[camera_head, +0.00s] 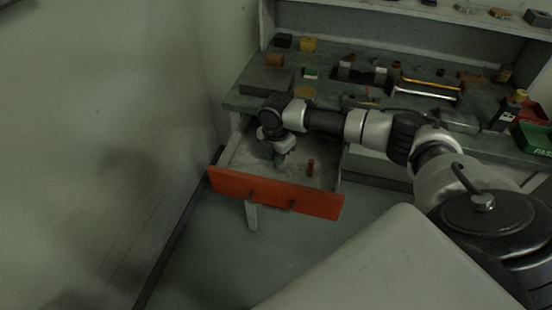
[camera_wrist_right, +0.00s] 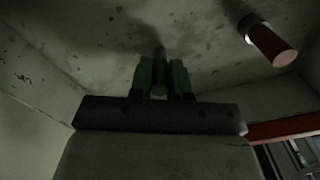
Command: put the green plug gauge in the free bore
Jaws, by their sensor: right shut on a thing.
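The green plug gauge (camera_head: 280,159) is in my right gripper (camera_head: 279,152), low inside the open drawer (camera_head: 275,191). In the right wrist view the gripper (camera_wrist_right: 160,78) is shut on the gauge (camera_wrist_right: 158,72), which shows as a dark greenish cylinder between the two fingers. A shadow falls on the grey surface just beyond its far end. I cannot tell whether the gauge touches that surface. The free bore cannot be made out; the gauge and fingers may hide it. My left gripper is not in view.
Drawer walls and the orange front enclose the space. The bench (camera_head: 345,92) above holds several tools and blocks.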

